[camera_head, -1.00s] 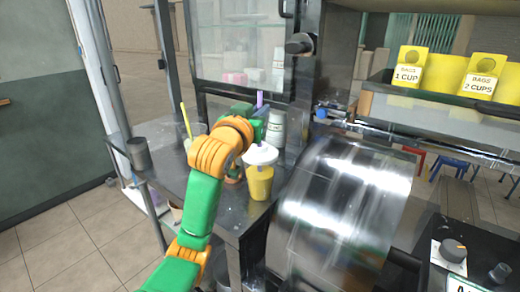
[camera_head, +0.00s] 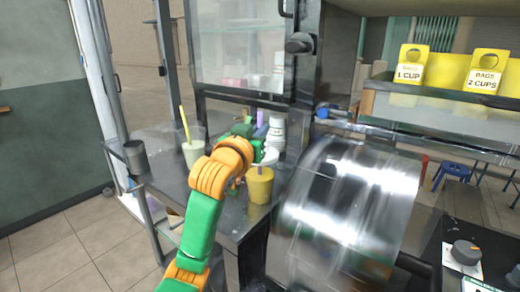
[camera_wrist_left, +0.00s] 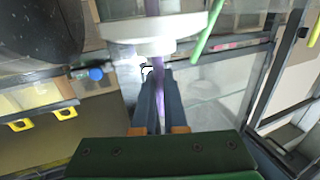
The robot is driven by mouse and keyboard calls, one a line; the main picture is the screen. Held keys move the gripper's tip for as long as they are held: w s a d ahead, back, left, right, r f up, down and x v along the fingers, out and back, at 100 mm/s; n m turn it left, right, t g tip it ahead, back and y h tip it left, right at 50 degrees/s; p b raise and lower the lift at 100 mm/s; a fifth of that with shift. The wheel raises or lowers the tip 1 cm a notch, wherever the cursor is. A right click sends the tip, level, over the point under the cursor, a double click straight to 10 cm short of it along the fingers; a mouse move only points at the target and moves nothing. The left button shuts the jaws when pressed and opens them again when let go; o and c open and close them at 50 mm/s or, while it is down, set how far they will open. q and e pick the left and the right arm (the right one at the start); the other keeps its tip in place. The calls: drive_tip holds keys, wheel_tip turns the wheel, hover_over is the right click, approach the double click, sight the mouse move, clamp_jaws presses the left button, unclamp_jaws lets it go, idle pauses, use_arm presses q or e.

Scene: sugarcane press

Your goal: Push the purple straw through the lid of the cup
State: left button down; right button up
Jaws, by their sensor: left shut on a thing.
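My left gripper (camera_head: 258,140) is shut on the purple straw (camera_head: 262,117), which stands roughly upright. In the left wrist view the straw (camera_wrist_left: 160,98) runs between the two fingers (camera_wrist_left: 160,95) and shows on both sides of the white lid (camera_wrist_left: 155,32), so it appears to pass through it. In the head view the lid (camera_head: 270,157) is partly hidden behind the gripper. It appears above and slightly behind the yellow cup (camera_head: 260,187), whose rim looks uncovered. The cup stands upright on the metal counter. My right gripper is not in view.
The shiny press housing (camera_head: 345,205) is close on the right. A grey canister (camera_head: 138,157) sits at the counter's left edge.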

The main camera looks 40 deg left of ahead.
sight(260, 112)
use_arm(q)
drive_tip(key=c, duration=0.9)
unclamp_jaws()
wheel_tip(260, 112, up, 7)
drive_tip(key=p, duration=0.7)
drive_tip(key=shift+r+p, duration=0.15)
drive_tip(key=shift+p, duration=0.15)
drive_tip(key=shift+f, duration=0.2)
